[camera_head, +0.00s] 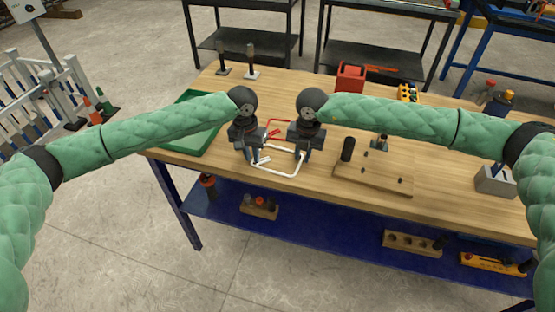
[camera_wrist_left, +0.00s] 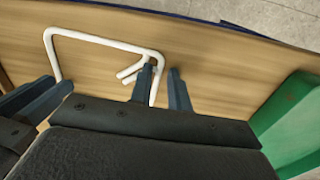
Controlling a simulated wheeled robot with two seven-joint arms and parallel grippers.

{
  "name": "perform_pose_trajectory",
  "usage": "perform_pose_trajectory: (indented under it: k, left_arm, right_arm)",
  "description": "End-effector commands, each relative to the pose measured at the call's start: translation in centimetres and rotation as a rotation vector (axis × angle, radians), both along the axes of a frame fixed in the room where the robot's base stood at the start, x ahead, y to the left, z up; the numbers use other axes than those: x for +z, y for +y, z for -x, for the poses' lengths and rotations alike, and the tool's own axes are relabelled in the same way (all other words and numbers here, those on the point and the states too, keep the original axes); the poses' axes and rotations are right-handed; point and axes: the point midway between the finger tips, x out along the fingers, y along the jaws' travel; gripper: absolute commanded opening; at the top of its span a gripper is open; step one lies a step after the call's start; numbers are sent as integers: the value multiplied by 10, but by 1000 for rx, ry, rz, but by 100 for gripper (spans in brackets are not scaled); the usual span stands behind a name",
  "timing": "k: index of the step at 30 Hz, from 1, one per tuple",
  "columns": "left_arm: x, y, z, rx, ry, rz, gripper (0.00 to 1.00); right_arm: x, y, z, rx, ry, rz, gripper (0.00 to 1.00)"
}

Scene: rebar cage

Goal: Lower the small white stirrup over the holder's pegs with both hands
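The small white stirrup (camera_head: 276,173) is a rectangular loop at the table's front, below both grippers in the head view. The left wrist view shows its long side (camera_wrist_left: 105,42) and its hooked ends (camera_wrist_left: 130,72). It appears to lie on or just above the wood. My left gripper (camera_head: 254,159) is at its left side; in the wrist view its fingers (camera_wrist_left: 161,75) stand apart with the rod between them. My right gripper (camera_head: 300,155) is at the opposite side; its finger gap is unclear. The wooden board (camera_head: 375,180) with short pegs, apparently the holder, lies to the right.
A red stirrup (camera_head: 278,124) lies behind the grippers. A green tray (camera_head: 196,142) is at the left. A black cylinder (camera_head: 347,149) stands on the board. A red box (camera_head: 350,77) and two dark upright tools (camera_head: 251,62) are at the back. A grey block (camera_head: 494,181) is at the right.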

Motion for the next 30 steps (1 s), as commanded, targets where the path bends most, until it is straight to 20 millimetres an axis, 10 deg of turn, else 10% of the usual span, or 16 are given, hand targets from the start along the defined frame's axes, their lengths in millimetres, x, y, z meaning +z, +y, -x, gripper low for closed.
perform_pose_trajectory:
  k: [6,30]
  left_arm:
    - [0,0,0,0,0,0,0]
    - [24,1,-1,2,0,-1,0]
  right_arm:
    - [0,0,0,0,0,0,0]
    - [23,0,1,1,1,1,0]
